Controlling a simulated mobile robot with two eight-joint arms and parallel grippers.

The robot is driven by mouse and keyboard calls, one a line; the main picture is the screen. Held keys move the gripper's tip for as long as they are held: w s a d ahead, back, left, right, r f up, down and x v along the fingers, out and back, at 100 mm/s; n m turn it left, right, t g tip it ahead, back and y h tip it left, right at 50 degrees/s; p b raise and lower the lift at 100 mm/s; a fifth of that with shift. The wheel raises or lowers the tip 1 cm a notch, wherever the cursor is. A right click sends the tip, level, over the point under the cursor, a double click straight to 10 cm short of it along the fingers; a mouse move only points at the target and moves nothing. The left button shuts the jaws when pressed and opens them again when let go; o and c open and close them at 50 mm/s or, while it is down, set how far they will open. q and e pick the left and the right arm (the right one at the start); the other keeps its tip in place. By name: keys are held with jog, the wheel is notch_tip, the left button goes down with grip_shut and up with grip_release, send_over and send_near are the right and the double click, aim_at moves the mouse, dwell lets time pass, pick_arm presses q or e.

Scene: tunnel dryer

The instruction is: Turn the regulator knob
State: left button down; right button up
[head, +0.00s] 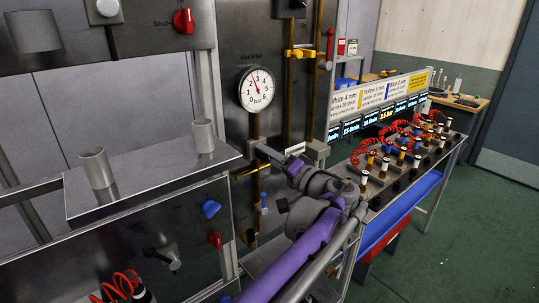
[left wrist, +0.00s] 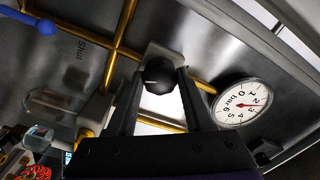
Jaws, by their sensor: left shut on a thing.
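The regulator knob (left wrist: 159,76) is a dark round knob with a small light mark, on a pale block on the grey metal panel. It sits between the two dark fingers of my left gripper (left wrist: 160,82), which is shut on it. In the head view my left gripper (head: 272,155) reaches up-left to the panel below the gauge. The knob cannot be made out there. The round white pressure gauge (head: 257,91), marked in bar, is above it, its needle around 2 to 3. It also shows in the left wrist view (left wrist: 240,103). My right gripper is not in view.
Brass pipes (left wrist: 122,50) run close around the knob. A blue lever (left wrist: 46,27) and a clear bowl (left wrist: 60,103) are nearby. A steel shelf (head: 150,185) with two grey cups stands left. A bench with red coiled hoses (head: 398,135) stands right. Green floor beyond is open.

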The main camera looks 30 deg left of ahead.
pick_arm(q)
jog(key=shift+m, duration=0.5)
jog(key=shift+c, duration=1.4)
grip_release()
jog(key=b+v, duration=0.1)
jog(key=v, duration=1)
jog(key=shift+f, duration=0.1)
